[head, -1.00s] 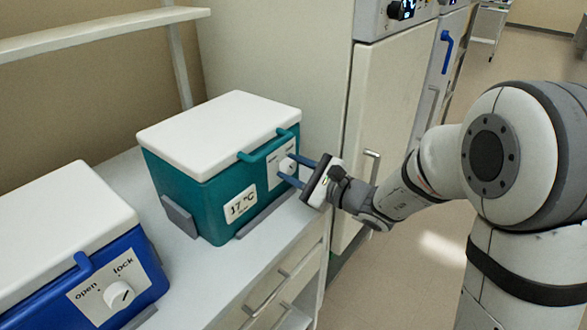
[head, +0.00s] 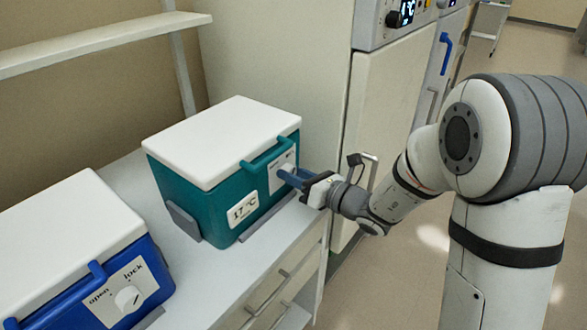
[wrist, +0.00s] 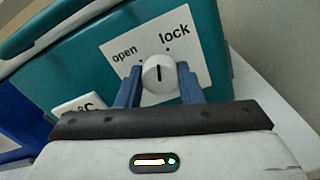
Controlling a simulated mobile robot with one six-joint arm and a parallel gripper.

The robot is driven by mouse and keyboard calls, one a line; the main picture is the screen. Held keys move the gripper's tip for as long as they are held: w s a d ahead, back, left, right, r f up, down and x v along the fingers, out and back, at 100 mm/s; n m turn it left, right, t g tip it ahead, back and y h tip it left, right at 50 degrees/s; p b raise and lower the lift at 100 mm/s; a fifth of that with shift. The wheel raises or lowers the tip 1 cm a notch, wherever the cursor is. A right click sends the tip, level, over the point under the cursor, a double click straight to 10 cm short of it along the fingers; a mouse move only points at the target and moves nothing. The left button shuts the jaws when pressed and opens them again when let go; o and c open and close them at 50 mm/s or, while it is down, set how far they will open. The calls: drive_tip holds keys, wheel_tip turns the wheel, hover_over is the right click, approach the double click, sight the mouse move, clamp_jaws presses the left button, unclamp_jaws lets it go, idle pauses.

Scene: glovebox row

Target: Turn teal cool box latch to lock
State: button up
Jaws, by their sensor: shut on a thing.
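The teal cool box (head: 219,201) with a white lid stands on the bench in the head view. Its white latch knob (wrist: 160,76) sits on a label panel (wrist: 108,40) printed "open" and "lock". The knob's dark mark points nearly straight up in the wrist view, between the two dots and closer to the lock one. My gripper (head: 286,174) is at the box's front face, shut on the knob, with a blue finger on each side in the wrist view (wrist: 159,87). In the head view the fingers largely hide the knob.
A blue cool box (head: 135,272) with its own open/lock knob stands at the left. A shelf (head: 100,42) hangs above the bench (head: 198,268). A pale cabinet door (head: 388,120) with a handle is just beyond my gripper.

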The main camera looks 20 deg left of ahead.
drive_tip(key=m+p, duration=0.3)
drive_tip(key=m, duration=0.2)
drive_tip(key=shift+w+r, duration=0.1)
drive_tip(key=shift+r, duration=0.05)
idle(0.4)
drive_tip(key=o, duration=1)
drive_tip(key=shift+c, duration=0.2)
drive_tip(key=v, duration=0.8)
